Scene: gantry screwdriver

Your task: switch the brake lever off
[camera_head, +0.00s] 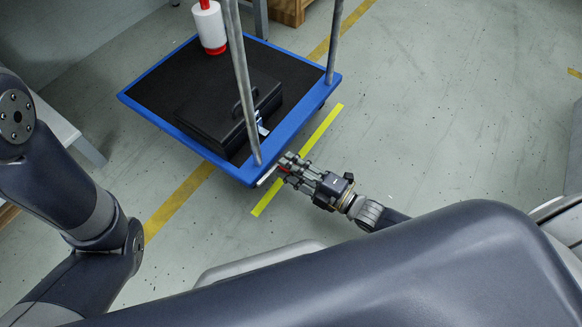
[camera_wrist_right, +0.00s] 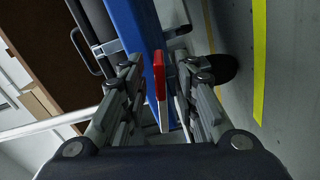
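The brake lever (camera_wrist_right: 159,77) shows in the right wrist view as a thin red-tipped paddle at the edge of the blue cart (camera_wrist_right: 132,27). My right gripper (camera_head: 285,163) is at that corner. In the right wrist view, its two fingers (camera_wrist_right: 160,68) are open, one on each side of the lever, with a gap at the left; contact at the right is unclear. My left gripper is out of view.
A black case (camera_head: 228,108) and a white roll with red ends (camera_head: 209,25) are on the cart's dark deck. Grey upright poles (camera_head: 241,80) rise from the cart. A dark wheel (camera_wrist_right: 222,67) is beneath it. Open floor with yellow lines (camera_head: 298,158) lies to the right.

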